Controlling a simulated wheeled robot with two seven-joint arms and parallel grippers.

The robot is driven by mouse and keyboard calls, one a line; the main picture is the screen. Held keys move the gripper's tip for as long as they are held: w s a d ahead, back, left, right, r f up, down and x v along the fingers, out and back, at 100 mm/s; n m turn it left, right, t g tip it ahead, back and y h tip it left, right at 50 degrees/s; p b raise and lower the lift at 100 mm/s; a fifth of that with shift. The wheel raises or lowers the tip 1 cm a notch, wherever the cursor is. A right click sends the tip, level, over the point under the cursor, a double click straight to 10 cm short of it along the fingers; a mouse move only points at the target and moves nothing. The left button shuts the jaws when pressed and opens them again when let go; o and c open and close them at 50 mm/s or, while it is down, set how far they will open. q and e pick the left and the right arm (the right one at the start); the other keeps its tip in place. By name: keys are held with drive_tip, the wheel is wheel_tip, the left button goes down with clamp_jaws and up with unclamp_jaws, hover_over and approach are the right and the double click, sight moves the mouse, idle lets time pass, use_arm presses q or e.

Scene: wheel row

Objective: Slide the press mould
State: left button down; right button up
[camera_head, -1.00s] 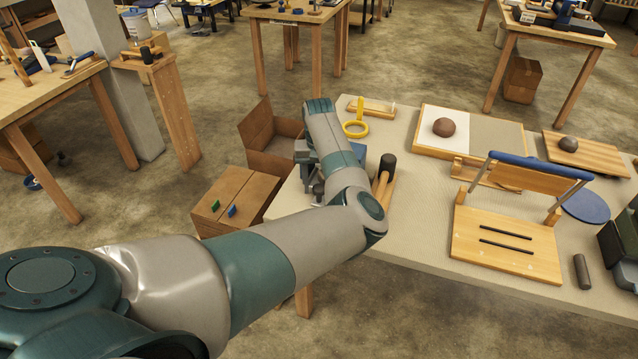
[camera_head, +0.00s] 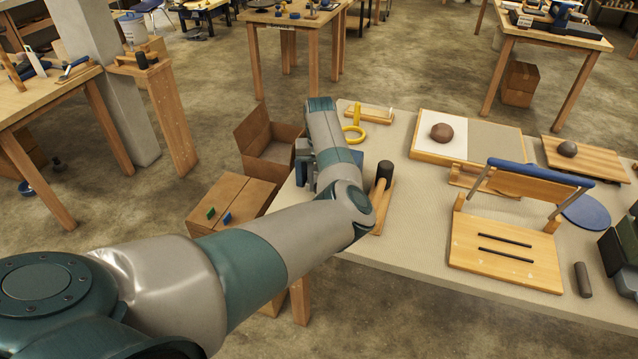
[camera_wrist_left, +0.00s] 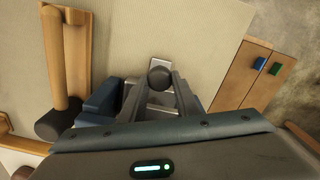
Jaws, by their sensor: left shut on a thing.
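My left gripper (camera_wrist_left: 160,88) is shut around the knob. In the head view my left arm hides most of the mould; a blue part (camera_head: 301,170) shows left of the wrist, near the table's left edge. The fingertips are hidden there. My right gripper is not in view.
A mallet (camera_head: 383,180) lies on wood just right of my left wrist. A yellow ring (camera_head: 353,134) is behind it. A wooden base with a blue bar (camera_head: 540,172) stands at right. Cardboard boxes (camera_head: 235,200) are off the table's left edge.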

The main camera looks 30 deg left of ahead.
use_arm(q)
drive_tip(key=c, duration=1.5)
unclamp_jaws()
drive_tip(key=shift+w+r, duration=0.2)
drive_tip(key=shift+o, duration=0.8)
drive_tip(key=shift+f, duration=0.1)
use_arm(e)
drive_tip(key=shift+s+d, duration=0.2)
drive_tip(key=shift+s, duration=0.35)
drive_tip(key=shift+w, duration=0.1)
use_arm(q)
drive_tip(key=shift+r, duration=0.6)
wheel_tip(320, 180, up, 16)
drive_tip(key=b, duration=0.3)
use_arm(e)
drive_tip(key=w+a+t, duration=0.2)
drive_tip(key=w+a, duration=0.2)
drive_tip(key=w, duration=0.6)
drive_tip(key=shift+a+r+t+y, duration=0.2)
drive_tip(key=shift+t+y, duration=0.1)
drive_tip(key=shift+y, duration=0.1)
use_arm(q)
drive_tip(key=shift+r, duration=0.1)
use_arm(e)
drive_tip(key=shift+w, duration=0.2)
